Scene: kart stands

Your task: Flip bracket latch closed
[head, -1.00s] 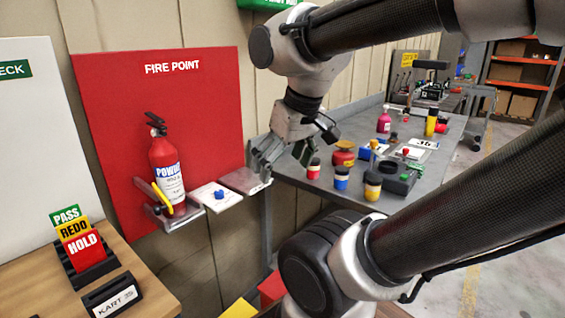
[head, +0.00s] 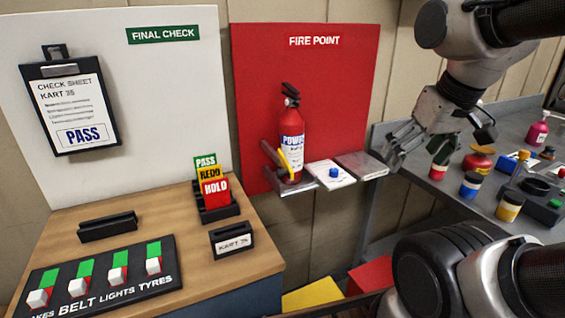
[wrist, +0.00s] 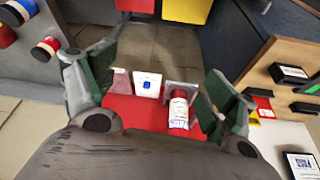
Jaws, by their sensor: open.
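A red fire extinguisher (head: 291,140) stands upright in a grey metal bracket (head: 301,185) on the red FIRE POINT board. My gripper (head: 394,146) is open and empty, to the right of the extinguisher near the outer end of a grey shelf plate. In the wrist view the extinguisher (wrist: 179,112) shows beyond and between my spread fingers (wrist: 155,75); I cannot make out the lever there.
A white plate with a blue knob (head: 331,173) and the grey plate (head: 362,165) lie between bracket and gripper. A grey bench (head: 425,185) with paint pots is at right. A wooden desk (head: 150,215) with PASS/REDO/HOLD cards (head: 213,187) is at left.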

